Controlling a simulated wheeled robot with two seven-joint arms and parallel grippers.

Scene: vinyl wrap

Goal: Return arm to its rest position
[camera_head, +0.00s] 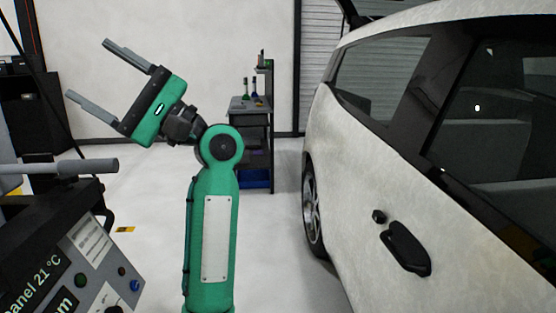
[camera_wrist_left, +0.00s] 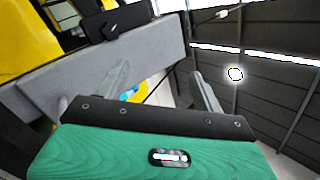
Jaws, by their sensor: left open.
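My left gripper (camera_head: 104,76) is raised in the left half of the head view, at the end of a green arm that stands upright in the middle. Its two grey fingers are spread wide and point to the upper left. Nothing is between them. In the left wrist view the fingers of the left gripper (camera_wrist_left: 158,85) stand apart and empty, above its green body. My right gripper is not in either view.
A white car (camera_head: 365,165) fills the right side of the head view, close to the arm. A dark cart with bottles (camera_head: 255,130) stands behind the arm. A control panel (camera_head: 85,255) is at the lower left. Pale floor (camera_head: 285,230) is clear between arm and car.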

